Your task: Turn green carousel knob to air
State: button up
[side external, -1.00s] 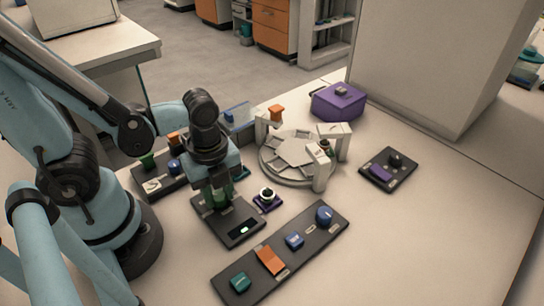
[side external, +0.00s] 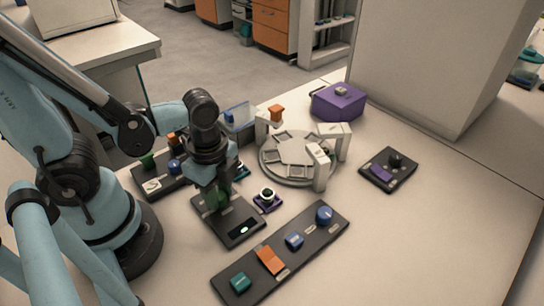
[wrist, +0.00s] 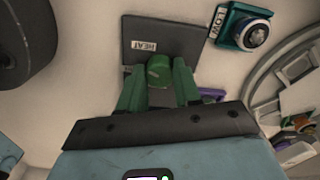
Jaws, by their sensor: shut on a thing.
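The green knob (wrist: 159,72) stands on a dark panel (wrist: 185,32) in the wrist view, between the two green fingers of my gripper (wrist: 160,84). The fingers are shut on it. A white label reading HEAT (wrist: 143,46) is on the panel beside the knob. In the side view my gripper (side external: 220,199) points down at the same dark panel (side external: 236,228), which has a small lit display (side external: 238,231) at its near end. The knob is mostly hidden there. The grey round carousel (side external: 297,150) lies behind and right of the panel.
A small purple-based knob (side external: 267,196) sits right beside the panel. A long dark panel (side external: 255,283) with several coloured controls lies in front. A purple box (side external: 338,101) stands behind the carousel, and a small dark panel (side external: 388,168) to its right. The table's right front is clear.

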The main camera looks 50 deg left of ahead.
jog(key=n, duration=0.4)
jog(key=shift+n, duration=2.2)
jog(key=o, duration=1.1)
jog(key=shift+c, duration=0.2)
jog(key=shift+r, duration=0.15)
notch_tip(320, 180, up, 12)
